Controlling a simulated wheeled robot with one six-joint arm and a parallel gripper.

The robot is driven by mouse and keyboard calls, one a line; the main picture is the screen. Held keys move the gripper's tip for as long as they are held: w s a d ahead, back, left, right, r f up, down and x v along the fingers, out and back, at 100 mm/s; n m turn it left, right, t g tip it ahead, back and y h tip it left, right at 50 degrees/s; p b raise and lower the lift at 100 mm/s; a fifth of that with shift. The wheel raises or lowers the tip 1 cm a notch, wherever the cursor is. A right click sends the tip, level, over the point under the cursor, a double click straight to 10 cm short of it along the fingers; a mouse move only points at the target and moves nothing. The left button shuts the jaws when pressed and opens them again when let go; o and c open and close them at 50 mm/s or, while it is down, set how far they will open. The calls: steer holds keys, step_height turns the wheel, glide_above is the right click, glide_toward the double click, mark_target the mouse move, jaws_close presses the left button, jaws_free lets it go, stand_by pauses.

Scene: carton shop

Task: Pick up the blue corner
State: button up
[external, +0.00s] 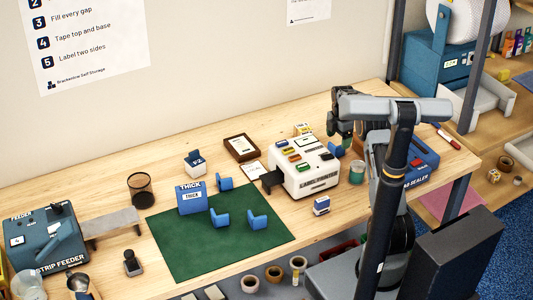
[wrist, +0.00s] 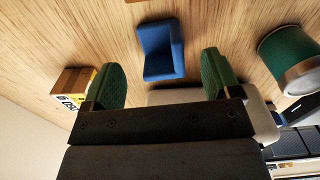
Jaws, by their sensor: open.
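A blue corner (wrist: 162,52) lies on the wooden bench in the wrist view, just beyond and between the fingertips. It shows in the external view (external: 335,150) right of the white label machine, below my gripper and partly hidden. My gripper (wrist: 162,72) is open and empty, its green-padded fingers spread wider than the corner. It also shows in the external view (external: 343,138), pointing down over the bench. Other blue corners (external: 219,217), (external: 257,219), (external: 224,183) lie on or by the green mat.
The white label machine (external: 318,185) stands left of the corner. A green cup (wrist: 288,58) stands to the right in the wrist view, and a small yellow-and-black box (wrist: 73,86) to the left. A blue sealer (external: 420,160) is at the right of the bench.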

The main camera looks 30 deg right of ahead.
mark_target(337, 147)
steer(key=shift+f+p, duration=0.55)
steer(key=shift+f, duration=1.7)
steer(key=shift+c, duration=0.2)
steer(key=c, duration=0.9)
steer(key=shift+r, duration=0.1)
steer(key=shift+c, duration=0.2)
